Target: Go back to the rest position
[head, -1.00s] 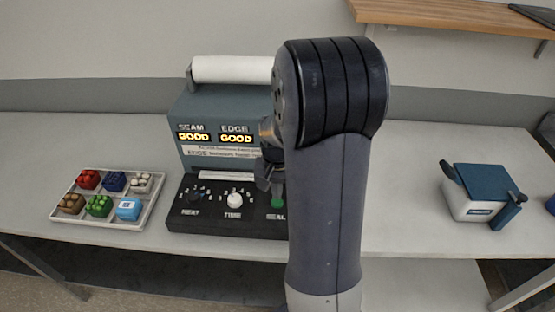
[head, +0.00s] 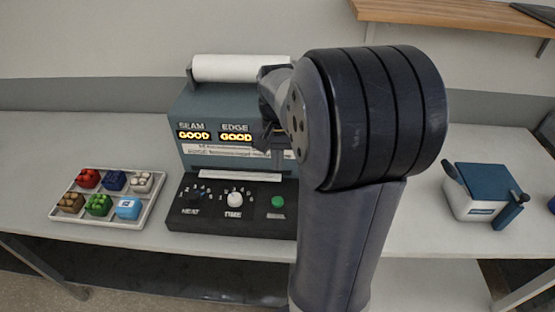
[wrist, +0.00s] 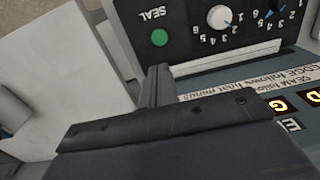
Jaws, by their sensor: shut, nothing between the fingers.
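My gripper (head: 270,146) is in front of the sealing machine's face, above its control panel, partly hidden by my own arm in the head view. In the wrist view my gripper (wrist: 158,82) is shut and empty, its fingers together. The sealing machine (head: 187,108) is blue-grey with a white roll on top. Its displays read SEAM GOOD and EDGE GOOD. Its dark panel (head: 180,222) carries a HEAT dial, a white TIME dial (head: 235,200) and a green SEAL button (head: 278,202). The green button (wrist: 159,38) also shows in the wrist view, apart from the fingers.
A pale compartment tray (head: 151,207) with several coloured small items lies at the left. A white and blue box-like device (head: 480,190) stands at the right. A wooden shelf (head: 450,17) hangs at the upper right. The grey bench (head: 40,150) has free room at the left back.

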